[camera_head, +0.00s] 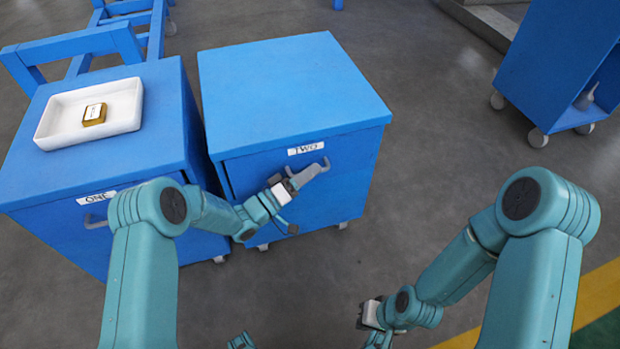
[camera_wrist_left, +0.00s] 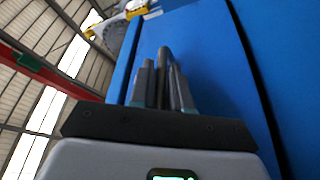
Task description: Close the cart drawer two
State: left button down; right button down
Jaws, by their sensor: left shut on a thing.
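Cart two (camera_head: 290,90) is a blue cabinet on casters in the middle of the head view. Its front carries a white label reading TWO (camera_head: 305,149) near the top edge. A thin dark gap shows at the left edge of its drawer front (camera_head: 262,172). My left gripper (camera_head: 312,173) is at the grey handle (camera_head: 323,165) below the label and is shut on it. In the left wrist view its dark fingers (camera_wrist_left: 164,82) are close together against a blue surface. My right gripper (camera_head: 370,314) is low in the head view, away from the carts; its fingers are unclear.
Blue cart one (camera_head: 150,155) stands close on the left, with a white tray (camera_head: 60,141) holding a small gold box (camera_head: 94,114). Another blue cart (camera_head: 560,60) is at the upper right. Open grey floor (camera_head: 440,130) lies to the right of cart two.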

pick_arm(q)
jog(key=shift+w+a+r, duration=0.15)
jog(key=shift+w+a, duration=0.05)
jog(key=shift+w, duration=0.1)
jog(key=c, duration=1.4)
grip_release()
jog(key=shift+c, duration=0.2)
jog(key=shift+s, duration=0.1)
jog(key=shift+s+a+f+t+y, duration=0.2)
jog(key=shift+a+f+t+y, duration=0.05)
jog(key=shift+a+t+y, duration=0.1)
jog(key=p+v, duration=0.3)
jog(key=v, duration=1.2)
jog(key=shift+a, duration=0.15)
